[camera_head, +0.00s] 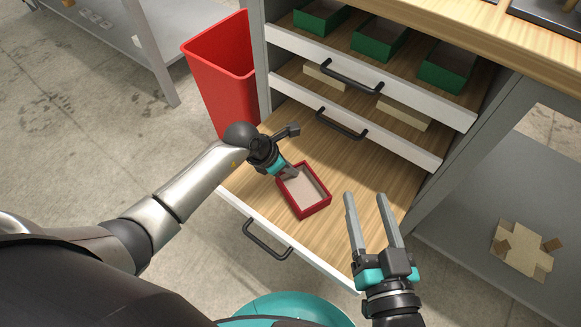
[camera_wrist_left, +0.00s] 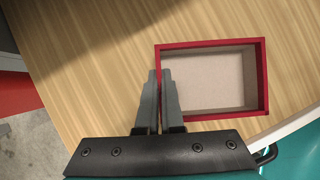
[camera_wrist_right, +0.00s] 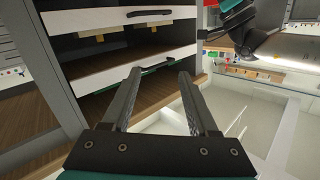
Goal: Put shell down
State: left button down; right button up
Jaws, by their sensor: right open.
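The shell is a red open-topped box with a pale inner floor (camera_head: 318,213), upright in or just above the lowest, pulled-out drawer (camera_head: 245,192). I cannot tell whether its base touches the drawer floor. My left gripper (camera_head: 290,174) is at its upper-left wall. In the left wrist view the shell (camera_wrist_left: 262,80) has one side wall between the two close-set fingers (camera_wrist_left: 163,100), so the gripper is shut on it. My right gripper (camera_head: 374,220) is open and empty, right of the shell, near the drawer's front right. Its spread fingers also show in the right wrist view (camera_wrist_right: 158,100).
Two drawers above are partly open; the top one (camera_head: 420,108) holds green boxes (camera_head: 446,70), the middle one (camera_head: 385,140) pale pieces. A red bin (camera_head: 222,75) stands left of the cabinet. A flat cardboard piece (camera_head: 522,250) lies on the right shelf. The drawer floor around the shell is clear.

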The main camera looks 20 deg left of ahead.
pick_arm(q)
jog(key=shift+f, duration=0.1)
jog(key=c, duration=1.1)
grip_release()
jog(key=shift+o, duration=0.2)
jog(key=shift+r, duration=0.2)
